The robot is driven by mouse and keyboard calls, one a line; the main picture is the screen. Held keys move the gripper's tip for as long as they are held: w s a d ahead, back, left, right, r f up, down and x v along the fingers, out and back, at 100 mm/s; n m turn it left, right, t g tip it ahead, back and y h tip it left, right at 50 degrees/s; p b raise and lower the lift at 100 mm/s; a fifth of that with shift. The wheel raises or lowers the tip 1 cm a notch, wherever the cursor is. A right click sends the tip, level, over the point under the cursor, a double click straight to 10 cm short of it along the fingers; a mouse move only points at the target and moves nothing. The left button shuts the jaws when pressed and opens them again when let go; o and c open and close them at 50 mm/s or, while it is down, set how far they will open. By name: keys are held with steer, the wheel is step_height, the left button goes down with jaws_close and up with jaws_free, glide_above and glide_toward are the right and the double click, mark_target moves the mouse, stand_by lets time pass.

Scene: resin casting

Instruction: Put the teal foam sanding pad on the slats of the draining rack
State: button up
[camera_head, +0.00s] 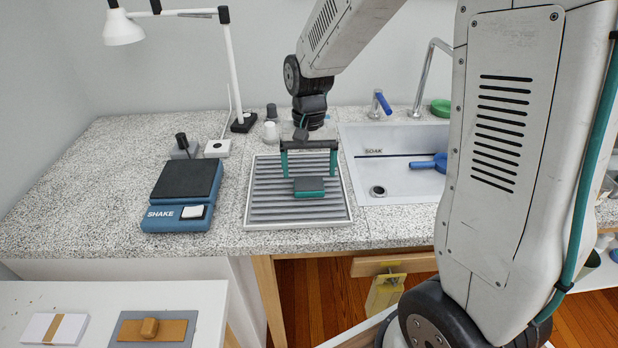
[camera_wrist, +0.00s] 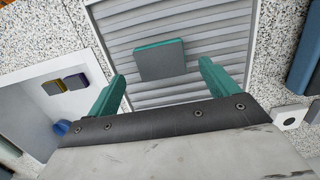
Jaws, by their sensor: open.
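The teal foam sanding pad (camera_head: 309,187), with a dark grey top face, lies flat on the slats of the draining rack (camera_head: 262,204). It shows in the wrist view (camera_wrist: 160,60) with its teal edge along the far side. The rack's slats also fill the middle of the wrist view (camera_wrist: 215,35). My gripper (camera_head: 309,174) has two teal fingers spread wide, open and empty, just behind and above the pad. In the wrist view my gripper (camera_wrist: 163,72) has a finger on each side of the pad, with clear gaps to both.
Left of the rack stands a blue SHAKE machine (camera_head: 182,195). Right is a sink (camera_head: 400,185) with a blue-handled item (camera_head: 428,163) in it. A white lamp (camera_head: 238,80) and small bottles stand behind. A white table (camera_head: 100,300) is front left.

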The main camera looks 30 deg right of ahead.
mark_target(309, 179)
step_height(309, 179, up, 8)
steer(key=f, duration=0.1)
steer(key=s+r+n+t, duration=0.1)
steer(key=s+r+n, duration=0.1)
steer(key=s, duration=0.9)
steer(key=s+d+r+n+t, duration=0.1)
steer(key=s+r, duration=0.4)
steer(key=s, duration=0.7)
steer(key=shift+s+r+n+t+h, duration=0.3)
steer(key=shift+n, duration=0.5)
